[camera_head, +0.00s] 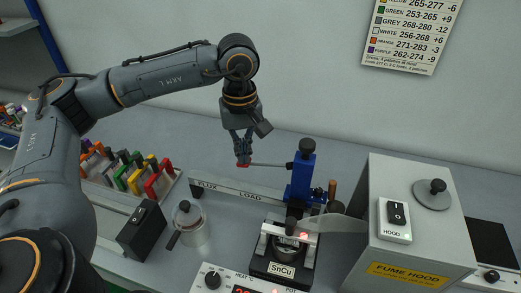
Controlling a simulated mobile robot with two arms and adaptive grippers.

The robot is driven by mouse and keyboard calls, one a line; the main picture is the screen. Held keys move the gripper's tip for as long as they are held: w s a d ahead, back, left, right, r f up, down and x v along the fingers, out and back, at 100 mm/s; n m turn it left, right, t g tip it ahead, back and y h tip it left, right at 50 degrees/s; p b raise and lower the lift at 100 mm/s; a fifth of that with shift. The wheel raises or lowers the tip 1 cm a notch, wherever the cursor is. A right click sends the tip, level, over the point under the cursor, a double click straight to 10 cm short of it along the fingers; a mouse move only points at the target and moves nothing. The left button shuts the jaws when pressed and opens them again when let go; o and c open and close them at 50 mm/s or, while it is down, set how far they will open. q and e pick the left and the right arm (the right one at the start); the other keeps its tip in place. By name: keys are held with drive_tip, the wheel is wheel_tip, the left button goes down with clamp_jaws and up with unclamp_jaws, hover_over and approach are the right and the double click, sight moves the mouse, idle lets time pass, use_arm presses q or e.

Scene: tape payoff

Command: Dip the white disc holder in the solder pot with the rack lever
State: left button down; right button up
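The lever is a thin rod running left from the blue rack stand (303,178), which has a black knob on top. The solder pot (287,250), labelled SnCu, stands in front of the blue stand. A dark part hangs over the pot's opening, and a small red light shows beside it. I cannot make out the white disc holder for certain; the pot mouth is partly hidden. My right gripper is not in view.
The grey fume hood (415,235) with its HOOD switch (397,215) stands right of the pot. A rack of coloured holders (130,175), a black box (145,230) and a lidded glass jar (190,225) are on the left. A heat control panel (235,282) is in front.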

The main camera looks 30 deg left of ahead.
use_arm(q)
wheel_tip(320, 180, up, 9)
drive_tip(key=p, duration=0.5)
drive_tip(key=shift+f, duration=0.15)
idle(0.6)
idle(0.4)
